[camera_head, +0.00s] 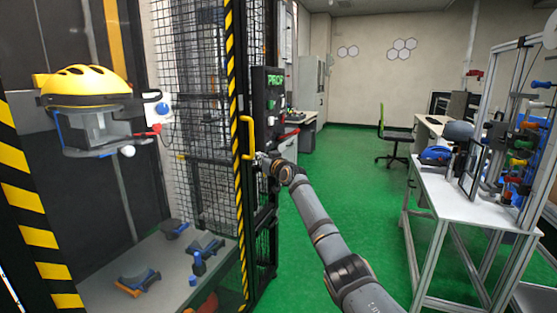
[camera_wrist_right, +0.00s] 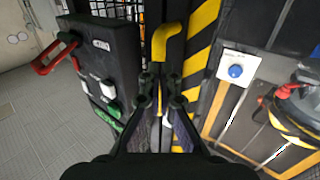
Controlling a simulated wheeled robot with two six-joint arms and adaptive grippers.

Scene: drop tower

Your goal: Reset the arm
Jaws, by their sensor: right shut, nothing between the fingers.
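My right arm reaches across the head view to the drop tower's frame, with my right gripper (camera_head: 262,158) beside the yellow door handle (camera_head: 248,136). In the right wrist view the gripper's fingers (camera_wrist_right: 161,76) point at the lower part of the handle (camera_wrist_right: 170,38) and the black post behind it. The fingers are shut with nothing between them. I cannot tell whether the fingertips touch the handle. My left gripper is not in view.
A black control box (camera_head: 272,95) stands just right of the handle. A yellow helmet (camera_head: 84,84) sits on a grey mount inside the tower, above several parts on its floor. A white table (camera_head: 470,208) stands at right. The green floor (camera_head: 350,180) between is clear.

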